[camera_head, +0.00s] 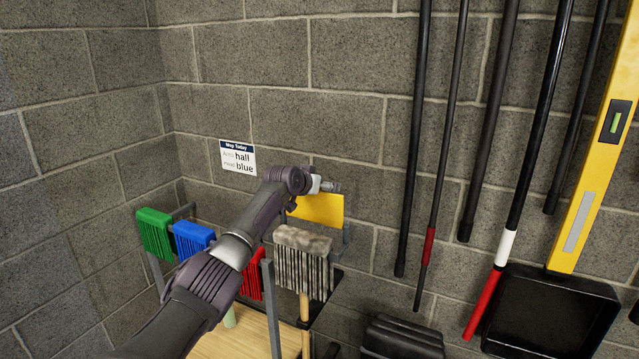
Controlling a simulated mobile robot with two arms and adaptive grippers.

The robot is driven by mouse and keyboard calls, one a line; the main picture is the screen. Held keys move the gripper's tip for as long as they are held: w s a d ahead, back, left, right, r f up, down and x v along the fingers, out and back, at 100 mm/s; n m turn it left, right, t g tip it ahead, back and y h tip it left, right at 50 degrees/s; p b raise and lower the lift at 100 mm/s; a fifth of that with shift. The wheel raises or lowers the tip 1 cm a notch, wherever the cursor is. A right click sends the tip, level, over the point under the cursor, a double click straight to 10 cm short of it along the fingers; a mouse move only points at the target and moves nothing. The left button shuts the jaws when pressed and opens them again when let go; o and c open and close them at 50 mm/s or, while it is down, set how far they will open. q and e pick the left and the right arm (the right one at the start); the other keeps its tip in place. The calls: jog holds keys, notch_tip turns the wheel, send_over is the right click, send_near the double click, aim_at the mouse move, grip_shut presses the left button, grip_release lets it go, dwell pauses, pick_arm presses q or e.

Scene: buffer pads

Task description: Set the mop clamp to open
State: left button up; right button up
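A mop with a grey stringy head (303,240) stands head-up, its wooden handle (305,308) running down. I cannot make out its clamp or the clamp's setting. My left gripper (332,187) is above the mop head, at the top edge of a flat yellow piece (322,209). I cannot tell whether it touches the piece or whether its fingers are open. Green (155,232), blue (193,238) and red (252,283) mop heads hang on the rack; my arm partly covers the red one. My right gripper is out of view.
A grey rack frame (271,310) surrounds a light wooden surface (240,340). Several long poles, a black dustpan (550,312) and a yellow level (600,150) stand at the right wall.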

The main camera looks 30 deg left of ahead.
pick_arm(q)
notch_tip(320, 180, up, 15)
jog(key=p, duration=1)
jog(key=shift+s+r, duration=0.15)
jog(key=shift+s, duration=0.2)
dwell(0.7)
jog(key=v, duration=1.2)
